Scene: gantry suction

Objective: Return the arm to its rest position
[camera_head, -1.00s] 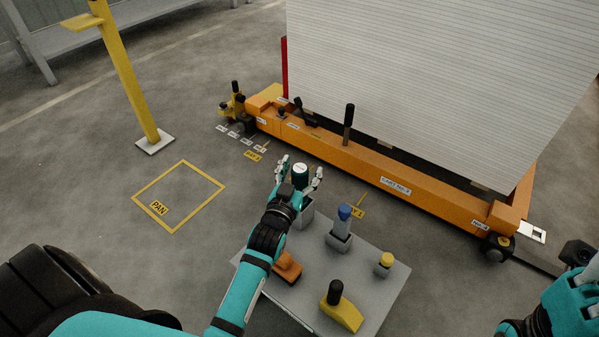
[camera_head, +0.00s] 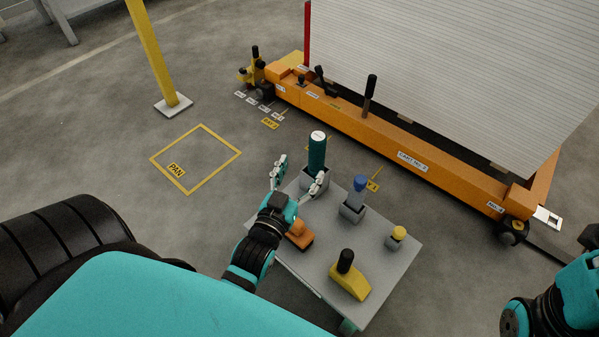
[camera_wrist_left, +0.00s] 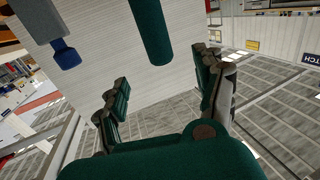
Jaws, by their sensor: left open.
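My left gripper (camera_head: 299,177) is open and empty over the far left part of the small grey table (camera_head: 388,262). Its fingers are spread just on the near side of a dark green cylinder with a white top (camera_head: 317,152), which stands upright in a grey holder on the table. In the left wrist view the green cylinder (camera_wrist_left: 153,32) shows beyond and between the open fingers (camera_wrist_left: 160,88). My right arm shows at the lower right edge of the head view, but its gripper is out of view.
The table also holds an orange tool (camera_head: 300,236), a blue-topped item (camera_head: 360,186) in a grey holder, a yellow-capped piece (camera_head: 399,233) and a yellow block with a black knob (camera_head: 350,283). An orange cart (camera_head: 400,155) with a white panel stands behind. The yellow-outlined floor square (camera_head: 207,142) is empty.

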